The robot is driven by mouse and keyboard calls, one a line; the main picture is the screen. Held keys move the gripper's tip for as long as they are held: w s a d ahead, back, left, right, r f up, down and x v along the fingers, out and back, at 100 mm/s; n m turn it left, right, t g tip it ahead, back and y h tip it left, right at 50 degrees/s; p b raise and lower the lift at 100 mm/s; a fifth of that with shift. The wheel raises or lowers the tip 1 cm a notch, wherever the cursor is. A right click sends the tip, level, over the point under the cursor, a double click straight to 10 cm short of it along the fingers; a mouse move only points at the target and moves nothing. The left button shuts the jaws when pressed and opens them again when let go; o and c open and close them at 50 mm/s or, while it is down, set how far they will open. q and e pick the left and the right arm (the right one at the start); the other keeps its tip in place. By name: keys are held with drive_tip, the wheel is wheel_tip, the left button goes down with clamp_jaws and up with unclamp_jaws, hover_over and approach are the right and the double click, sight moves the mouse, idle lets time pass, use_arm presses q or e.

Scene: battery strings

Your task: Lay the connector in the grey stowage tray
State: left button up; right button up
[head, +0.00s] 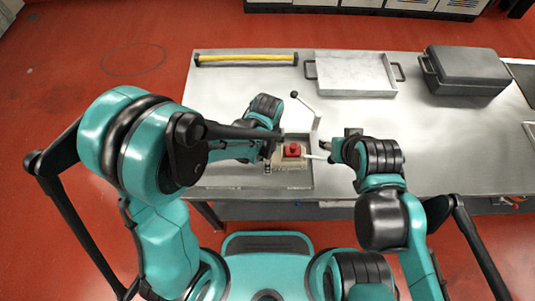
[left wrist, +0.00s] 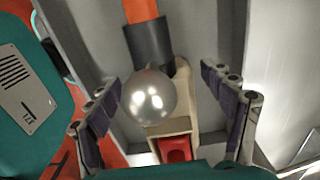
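The connector (head: 291,160) is a beige block with a red part on top, at the middle front of the table. It also shows in the left wrist view (left wrist: 170,129), with a dark sleeve and orange cable above it and a shiny ball partly covering it. It appears within the walls of a grey tray (head: 297,183); I cannot tell whether it touches the floor. My left gripper (left wrist: 168,110) is open, its fingers apart on either side of the ball and connector. My right gripper (head: 325,150) is just right of the connector, small and partly hidden; its opening is unclear.
A thin lever with a dark ball knob (head: 294,94) stands behind the connector. A pale handled tray (head: 350,90), a dark lidded case (head: 465,70) and a holder with a yellow bar (head: 246,59) lie at the back. The table's right middle is clear.

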use_arm(q)
drive_tip(key=shift+r, duration=0.35)
wheel_tip(320, 180, up, 12)
drive_tip(key=p, duration=0.5)
drive_tip(key=s+a+r+n+t, duration=0.2)
drive_tip(key=a+r+n+t, duration=0.1)
drive_tip(key=a+n, duration=0.6)
drive_tip(key=s+a+r+n+t, duration=0.3)
drive_tip(key=a+r+n, duration=0.3)
drive_tip(key=a+n, duration=0.2)
drive_tip(key=shift+a+n+t, duration=0.4)
drive_tip(key=shift+n+t, duration=0.1)
drive_tip(key=shift+t, duration=0.1)
wheel_tip(320, 180, down, 2)
drive_tip(key=b, duration=0.2)
drive_tip(key=shift+s+f+b, duration=0.1)
drive_tip(key=shift+f+b, duration=0.05)
drive_tip(key=shift+b, duration=0.15)
